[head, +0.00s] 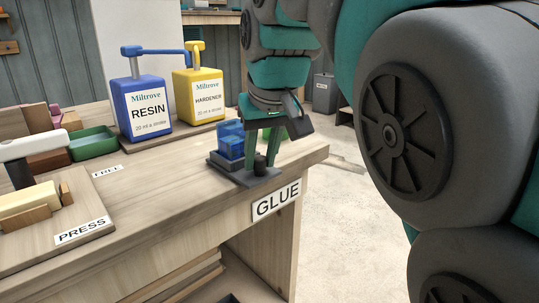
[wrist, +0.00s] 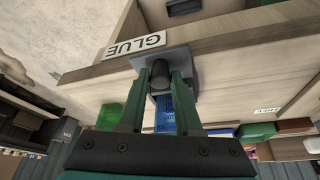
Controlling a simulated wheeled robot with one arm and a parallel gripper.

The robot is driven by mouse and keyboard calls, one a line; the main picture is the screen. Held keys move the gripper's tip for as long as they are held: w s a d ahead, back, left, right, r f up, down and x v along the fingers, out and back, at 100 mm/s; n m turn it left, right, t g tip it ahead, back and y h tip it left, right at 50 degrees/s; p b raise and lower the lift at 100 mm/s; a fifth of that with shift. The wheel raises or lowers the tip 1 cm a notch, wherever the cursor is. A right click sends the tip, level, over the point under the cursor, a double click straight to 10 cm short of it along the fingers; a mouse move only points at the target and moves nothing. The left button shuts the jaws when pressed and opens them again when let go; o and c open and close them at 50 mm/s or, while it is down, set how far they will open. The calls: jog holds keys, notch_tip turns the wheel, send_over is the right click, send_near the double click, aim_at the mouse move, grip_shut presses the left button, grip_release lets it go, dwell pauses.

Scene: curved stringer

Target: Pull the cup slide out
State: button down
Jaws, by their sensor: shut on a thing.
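The cup slide is a dark grey flat plate (head: 243,178) at the table's right end, above the GLUE label; its plate also shows in the wrist view (wrist: 178,56). A black upright knob (head: 260,166) stands on its front part, seen from above in the wrist view (wrist: 161,70). A clear blue cup (head: 230,139) sits behind the knob, partly hidden in the wrist view (wrist: 166,118). My gripper (wrist: 161,80) points down with its two green fingers on either side of the knob, shut on it; it also shows in the head view (head: 261,160).
A blue resin bottle (head: 140,104) and a yellow hardener bottle (head: 198,95) with pumps stand behind the slide. A green tray (head: 92,143) and the PRESS board (head: 90,212) lie to the left. The floor right of the table (head: 350,215) is mostly clear.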

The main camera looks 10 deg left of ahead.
jog(key=shift+s+d, duration=0.1)
jog(key=c, duration=0.6)
grip_release()
jog(key=shift+d, duration=0.1)
jog(key=shift+v, duration=3.9)
